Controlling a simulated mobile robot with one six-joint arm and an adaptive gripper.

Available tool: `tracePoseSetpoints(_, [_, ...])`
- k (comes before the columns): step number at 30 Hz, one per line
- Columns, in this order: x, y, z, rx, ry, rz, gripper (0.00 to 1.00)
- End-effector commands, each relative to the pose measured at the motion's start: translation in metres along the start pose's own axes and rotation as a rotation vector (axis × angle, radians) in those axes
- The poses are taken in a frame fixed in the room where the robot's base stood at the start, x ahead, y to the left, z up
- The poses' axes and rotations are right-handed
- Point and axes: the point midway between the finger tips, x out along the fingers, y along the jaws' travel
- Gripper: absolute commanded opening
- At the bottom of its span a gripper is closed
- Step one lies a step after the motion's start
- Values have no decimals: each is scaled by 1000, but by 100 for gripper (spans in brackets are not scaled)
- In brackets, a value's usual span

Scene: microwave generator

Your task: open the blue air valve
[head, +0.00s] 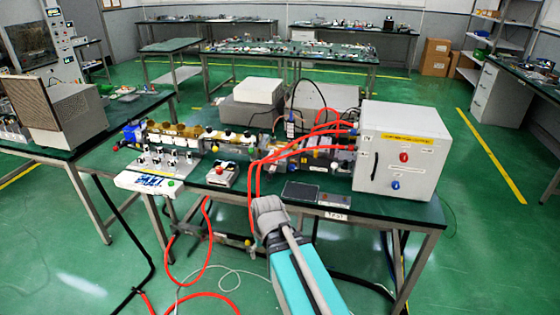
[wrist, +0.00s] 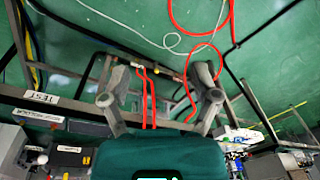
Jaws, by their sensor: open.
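My gripper (head: 268,207) is at the front edge of the workbench in the head view, left of its TEST label. In the wrist view the gripper (wrist: 160,97) has its two fingers wide apart with nothing held. A metal pipe with fittings (head: 228,238) runs below the bench front, with red hoses joined to it. In the wrist view the pipe and its fittings (wrist: 150,69) show beyond the fingertips, with red hoses in the gap between them. I cannot make out a blue valve handle there for certain. A blue knob (head: 395,184) is on the white control box.
The white control box (head: 407,150) stands at the bench's right end. Red hoses (head: 290,152) loop from it over the front edge near my gripper. A white switch panel (head: 150,182) lies at the left. Hoses and cables lie on the green floor.

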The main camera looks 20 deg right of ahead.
Motion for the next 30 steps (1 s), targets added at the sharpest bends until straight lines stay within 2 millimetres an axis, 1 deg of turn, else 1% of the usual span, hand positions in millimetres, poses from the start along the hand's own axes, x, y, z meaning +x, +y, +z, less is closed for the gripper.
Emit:
tracePoseSetpoints(1, [10, -3, -12, 18, 32, -25, 79])
tracePoseSetpoints(5, [26, -16, -49, 88, 147, -122, 79])
tracePoseSetpoints(8, [37, -26, -84, 168, 253, -222, 79])
tracePoseSetpoints(9, [40, -30, -98, 203, 298, -264, 79])
tracePoseSetpoints(13, [45, -38, -145, 336, 438, -408, 79])
tracePoseSetpoints(15, [45, -40, -170, 414, 509, -487, 79])
tracePoseSetpoints(17, [44, -39, -190, 483, 568, -555, 79])
tracePoseSetpoints(18, [44, -38, -203, 530, 606, -601, 79])
tracePoseSetpoints(21, [41, -32, -234, 656, 698, -714, 79])
tracePoseSetpoints(23, [38, -26, -252, 734, 750, -782, 79])
tracePoseSetpoints(24, [37, -21, -264, 789, 783, -828, 79])
tracePoseSetpoints(26, [35, -11, -280, 873, 832, -895, 79])
tracePoseSetpoints(30, [33, 16, -312, 1076, 939, -1050, 79])
